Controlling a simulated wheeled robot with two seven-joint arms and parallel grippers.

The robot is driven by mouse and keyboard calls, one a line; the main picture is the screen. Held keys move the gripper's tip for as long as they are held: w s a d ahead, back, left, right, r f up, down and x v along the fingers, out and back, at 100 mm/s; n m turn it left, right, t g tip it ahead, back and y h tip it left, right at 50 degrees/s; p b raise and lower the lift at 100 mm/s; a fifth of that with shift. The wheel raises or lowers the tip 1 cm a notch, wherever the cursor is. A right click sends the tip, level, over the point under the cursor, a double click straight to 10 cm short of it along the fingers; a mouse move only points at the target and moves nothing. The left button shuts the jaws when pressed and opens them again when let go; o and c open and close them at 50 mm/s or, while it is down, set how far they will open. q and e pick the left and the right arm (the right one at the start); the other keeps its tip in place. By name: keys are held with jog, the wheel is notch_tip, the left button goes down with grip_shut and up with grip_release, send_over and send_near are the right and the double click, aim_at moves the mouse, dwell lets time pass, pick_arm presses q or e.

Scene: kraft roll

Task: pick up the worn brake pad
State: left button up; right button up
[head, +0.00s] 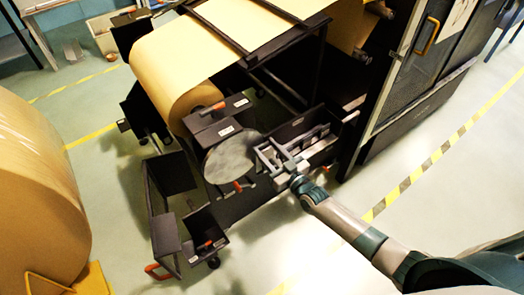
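My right gripper (268,157) reaches in from the lower right, over the dark cart beside the grey round disc (230,157). Its two fingers look spread, with a dark gap between them and nothing clearly held. An open dark bin (336,141) with greyish parts in it lies just behind and to the right of the gripper. I cannot pick out the worn brake pad with certainty; it may be hidden by the gripper or too small to tell. My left gripper is not in view.
A large kraft roll (180,68) sits on the machine behind the cart. Another big roll (38,190) stands at the left. A dark cabinet (425,75) stands at the right. The floor (335,245) in front is clear.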

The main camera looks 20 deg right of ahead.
jog(key=c, duration=0.4)
jog(key=shift+r, duration=0.1)
notch_tip(320, 180, up, 18)
jog(key=shift+f+b, duration=0.1)
jog(key=shift+b, duration=0.4)
dwell(0.4)
